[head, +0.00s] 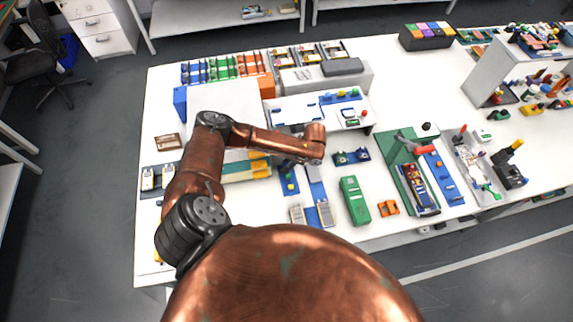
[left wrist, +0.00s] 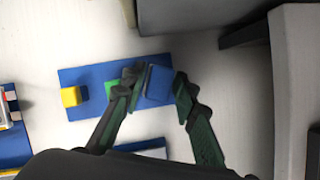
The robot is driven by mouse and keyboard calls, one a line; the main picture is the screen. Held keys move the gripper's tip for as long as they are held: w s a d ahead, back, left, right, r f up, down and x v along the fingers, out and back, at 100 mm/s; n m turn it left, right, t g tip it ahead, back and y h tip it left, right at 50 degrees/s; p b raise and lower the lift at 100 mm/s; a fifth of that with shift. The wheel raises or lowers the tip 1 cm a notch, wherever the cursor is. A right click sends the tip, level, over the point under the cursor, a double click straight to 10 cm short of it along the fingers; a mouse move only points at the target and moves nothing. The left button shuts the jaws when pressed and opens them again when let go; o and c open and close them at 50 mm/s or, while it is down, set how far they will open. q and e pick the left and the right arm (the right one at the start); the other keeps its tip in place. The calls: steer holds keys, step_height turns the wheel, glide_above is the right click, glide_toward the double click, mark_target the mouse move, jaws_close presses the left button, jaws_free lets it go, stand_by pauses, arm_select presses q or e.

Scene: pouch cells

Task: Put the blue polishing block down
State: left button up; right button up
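The blue polishing block (left wrist: 159,84) sits between the two fingers of my left gripper (left wrist: 162,88) in the left wrist view. The fingers press on its two opposite sides. The block is over the right part of a blue mat (left wrist: 72,106); I cannot tell whether it touches the mat. A green block (left wrist: 113,88), partly hidden by a finger, and a yellow block (left wrist: 71,96) are on the same mat. In the head view the mat (head: 293,190) lies below my left wrist, and the arm hides the blue block. My right gripper is not in view.
A green case (head: 354,200) and an orange holder (head: 388,208) stand right of the mat. A small blue tray (head: 352,157) lies nearby. A white raised shelf (head: 290,112) is behind. A dark-edged structure (left wrist: 245,35) is close at the right in the wrist view.

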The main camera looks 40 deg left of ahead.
arm_select(q)
steer(key=shift+r, duration=0.15)
steer(key=v, duration=1.2)
steer(key=shift+w, duration=0.1)
